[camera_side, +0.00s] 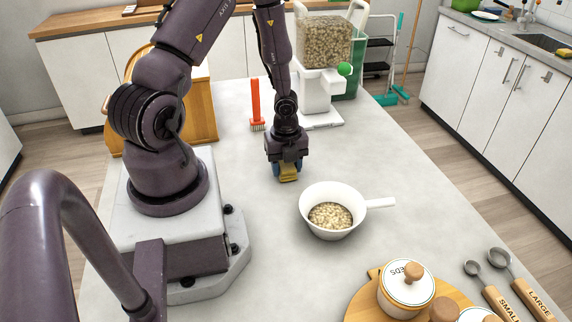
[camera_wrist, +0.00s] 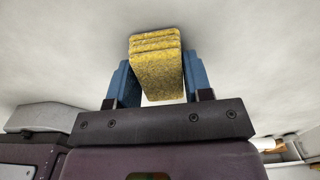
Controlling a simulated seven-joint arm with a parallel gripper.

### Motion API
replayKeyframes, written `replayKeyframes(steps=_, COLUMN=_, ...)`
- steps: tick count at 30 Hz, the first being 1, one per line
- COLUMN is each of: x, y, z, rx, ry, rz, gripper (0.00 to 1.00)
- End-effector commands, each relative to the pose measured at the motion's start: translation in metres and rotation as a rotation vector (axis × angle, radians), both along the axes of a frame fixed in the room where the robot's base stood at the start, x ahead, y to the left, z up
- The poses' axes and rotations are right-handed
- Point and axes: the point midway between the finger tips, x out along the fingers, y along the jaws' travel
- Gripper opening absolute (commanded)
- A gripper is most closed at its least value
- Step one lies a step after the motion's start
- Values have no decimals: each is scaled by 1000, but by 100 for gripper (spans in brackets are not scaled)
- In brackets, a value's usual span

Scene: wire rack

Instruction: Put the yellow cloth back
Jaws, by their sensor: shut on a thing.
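The yellow cloth (camera_wrist: 157,75) is a folded, layered pad held between the two blue fingers of my gripper (camera_wrist: 158,80) in the wrist view. In the side view my gripper (camera_side: 288,172) points straight down over the grey table, with the yellow cloth (camera_side: 289,173) at its fingertips. The cloth is at or just above the table top; I cannot tell whether it touches. The far side of the cloth is hidden. No rack for the cloth can be made out clearly.
A white handled pan (camera_side: 310,209) with grains stands close, right of my gripper. An orange brush (camera_side: 256,105) and a grain dispenser (camera_side: 319,88) stand behind. A round wooden board (camera_side: 357,304) with jars and measuring spoons (camera_side: 497,297) are at front right.

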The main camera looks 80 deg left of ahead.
Motion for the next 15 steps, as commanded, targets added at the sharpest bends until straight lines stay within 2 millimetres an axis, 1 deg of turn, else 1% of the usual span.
replayKeyframes(steps=10, x=0, y=0, z=-3, rx=0, ry=1, rz=1, gripper=27)
replayKeyframes(steps=11, x=0, y=0, z=-3, rx=0, ry=1, rz=1, gripper=51)
replayKeyframes(steps=12, x=0, y=0, z=-3, rx=0, ry=0, rz=2, gripper=60)
replayKeyframes(steps=13, x=0, y=0, z=-3, rx=0, ry=0, rz=2, gripper=67)
replayKeyframes(steps=14, x=0, y=0, z=-3, rx=0, ry=0, rz=2, gripper=72)
replayKeyframes(steps=15, x=0, y=0, z=-3, rx=0, ry=0, rz=2, gripper=72)
